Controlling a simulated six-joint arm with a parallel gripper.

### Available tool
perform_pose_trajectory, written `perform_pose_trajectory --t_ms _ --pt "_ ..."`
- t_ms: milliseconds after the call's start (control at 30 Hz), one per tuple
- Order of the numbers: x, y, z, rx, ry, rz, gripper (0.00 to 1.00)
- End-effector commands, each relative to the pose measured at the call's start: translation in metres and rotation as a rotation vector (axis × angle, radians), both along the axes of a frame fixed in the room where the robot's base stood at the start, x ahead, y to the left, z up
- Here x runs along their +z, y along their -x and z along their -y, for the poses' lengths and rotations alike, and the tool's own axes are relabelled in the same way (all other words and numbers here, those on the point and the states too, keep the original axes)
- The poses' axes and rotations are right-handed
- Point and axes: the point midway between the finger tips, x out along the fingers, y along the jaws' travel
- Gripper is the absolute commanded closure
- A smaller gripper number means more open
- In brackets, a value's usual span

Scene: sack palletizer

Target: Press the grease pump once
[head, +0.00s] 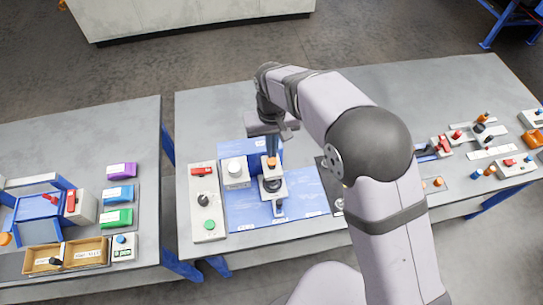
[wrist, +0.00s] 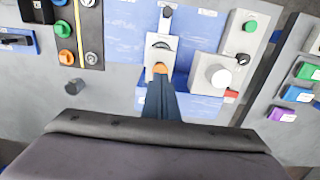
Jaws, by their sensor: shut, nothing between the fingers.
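A pale unit (head: 274,188) with an orange button (head: 271,163) and a dark round dial stands on the blue mat. In the wrist view the orange button (wrist: 160,68) shows right at my fingertips. No readable label tells which unit is the grease pump. My gripper (head: 272,153) points down, shut and empty, with its fingertips at the orange button. The fingers partly cover the button, and I cannot tell whether they touch it. A small dark lever (head: 279,206) sits at the unit's front end.
A box with a white round knob (head: 235,166) stands close left of the unit. Further left is a panel (head: 208,224) with a red switch, black knob and green button. The blue mat's front (head: 250,215) is mostly clear. Another bench with coloured blocks (head: 118,194) lies left.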

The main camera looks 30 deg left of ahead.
Motion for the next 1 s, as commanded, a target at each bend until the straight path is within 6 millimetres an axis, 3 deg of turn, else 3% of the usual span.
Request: perform_pose_trajectory --t_ms 33,500,1000 --pt "0.009 0.000 0.000 0.000 -0.001 0.001 1.00" --pt "0.050 0.000 0.000 0.000 -0.001 0.001 1.00" --pt "0.052 0.000 0.000 0.000 0.000 0.000 1.00"
